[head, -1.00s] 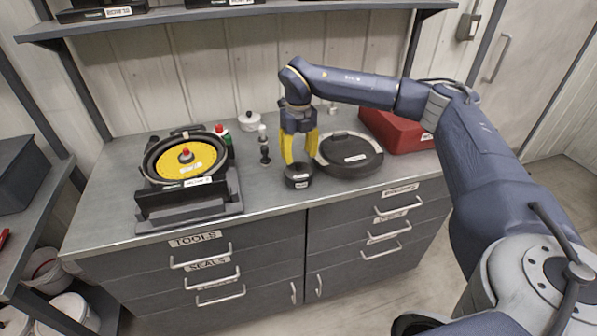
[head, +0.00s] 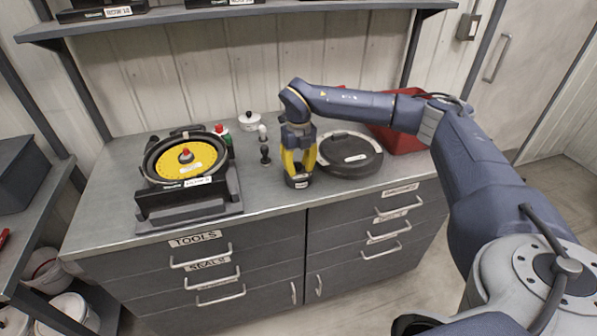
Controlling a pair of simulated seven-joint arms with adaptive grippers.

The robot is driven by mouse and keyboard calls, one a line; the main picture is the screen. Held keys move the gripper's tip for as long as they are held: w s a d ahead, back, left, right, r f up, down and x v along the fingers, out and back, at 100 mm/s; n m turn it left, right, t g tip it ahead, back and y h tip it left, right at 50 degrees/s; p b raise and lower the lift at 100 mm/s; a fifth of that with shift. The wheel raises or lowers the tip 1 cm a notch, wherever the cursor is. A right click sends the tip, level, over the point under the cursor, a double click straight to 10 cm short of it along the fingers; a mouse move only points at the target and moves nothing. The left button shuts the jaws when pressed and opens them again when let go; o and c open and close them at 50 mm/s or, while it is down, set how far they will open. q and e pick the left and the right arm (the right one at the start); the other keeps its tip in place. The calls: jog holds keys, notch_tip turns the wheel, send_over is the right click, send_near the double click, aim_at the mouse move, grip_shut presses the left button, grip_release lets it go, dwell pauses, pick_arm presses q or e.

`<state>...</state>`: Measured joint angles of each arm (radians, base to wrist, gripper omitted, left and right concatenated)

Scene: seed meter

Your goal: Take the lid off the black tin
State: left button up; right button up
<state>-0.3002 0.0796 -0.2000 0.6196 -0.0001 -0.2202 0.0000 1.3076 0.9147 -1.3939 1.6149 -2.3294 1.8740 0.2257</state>
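The small round black tin (head: 298,183) with a white label stands near the front edge of the bench, just right of its middle. My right gripper (head: 298,172) points straight down over it. Its yellow fingers reach down to the tin's upper part, one on each side. The fingers and gripper body hide most of the tin's top, so I cannot make out the lid. I cannot tell whether the fingers press on the tin or stand slightly apart from it. My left gripper is not in view.
A large flat black round case (head: 350,168) lies close to the right of my gripper, with a red box (head: 405,138) behind it. A seed meter with a yellow disc (head: 183,163) sits on a stand at left. Small bottles and a white pot (head: 250,123) stand behind.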

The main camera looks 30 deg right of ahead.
grip_shut()
jog(key=shift+r, duration=0.15)
